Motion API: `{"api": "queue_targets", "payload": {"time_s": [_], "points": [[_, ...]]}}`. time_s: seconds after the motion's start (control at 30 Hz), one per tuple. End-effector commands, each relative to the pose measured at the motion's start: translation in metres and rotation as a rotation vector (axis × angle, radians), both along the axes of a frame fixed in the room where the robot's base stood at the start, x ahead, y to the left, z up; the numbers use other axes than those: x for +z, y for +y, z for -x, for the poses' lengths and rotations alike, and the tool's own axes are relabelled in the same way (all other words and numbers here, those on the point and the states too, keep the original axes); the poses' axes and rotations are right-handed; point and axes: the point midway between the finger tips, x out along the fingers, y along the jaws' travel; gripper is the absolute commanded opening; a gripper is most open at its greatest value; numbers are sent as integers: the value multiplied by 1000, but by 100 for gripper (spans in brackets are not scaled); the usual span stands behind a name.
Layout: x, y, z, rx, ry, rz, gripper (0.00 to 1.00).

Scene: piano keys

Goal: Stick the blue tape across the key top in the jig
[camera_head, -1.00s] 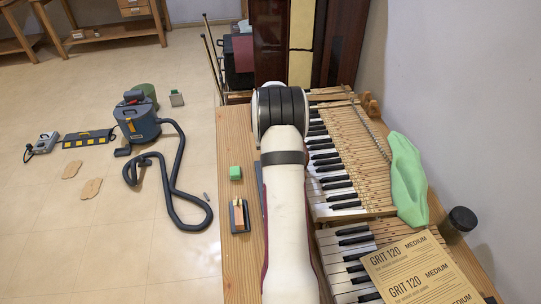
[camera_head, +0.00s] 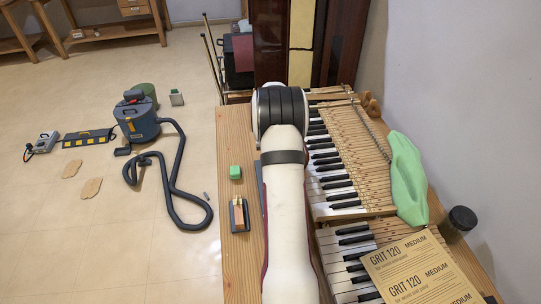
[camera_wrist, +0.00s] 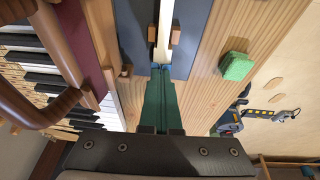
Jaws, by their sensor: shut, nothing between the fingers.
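My gripper (camera_wrist: 160,78) is shut, with dark teal fingers together and pointing away from the wrist. In the wrist view its tips are at the near end of a pale key strip (camera_wrist: 164,35), which lies on a blue-grey jig board (camera_wrist: 190,30) between small wooden blocks. I cannot tell whether the tips touch it. Small blue spots show by the fingertips; I cannot tell whether they are the blue tape. In the head view my arm hides the gripper and most of the board. A narrow strip of the board (camera_head: 262,203) shows beside the arm.
A green block (camera_head: 235,172) and a dark holder with a wooden piece (camera_head: 238,215) stand on the bench left of my arm. Piano keys (camera_head: 335,175), a green cloth (camera_head: 406,180), sandpaper sheets (camera_head: 420,270) and a dark jar (camera_head: 461,219) are to the right.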

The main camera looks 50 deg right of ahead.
Motion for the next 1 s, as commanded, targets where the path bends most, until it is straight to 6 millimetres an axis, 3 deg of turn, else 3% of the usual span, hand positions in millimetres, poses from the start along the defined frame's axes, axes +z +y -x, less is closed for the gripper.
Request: {"api": "queue_targets", "payload": {"time_s": [1.0], "points": [[-6,0,0,0,1,-1,0]]}}
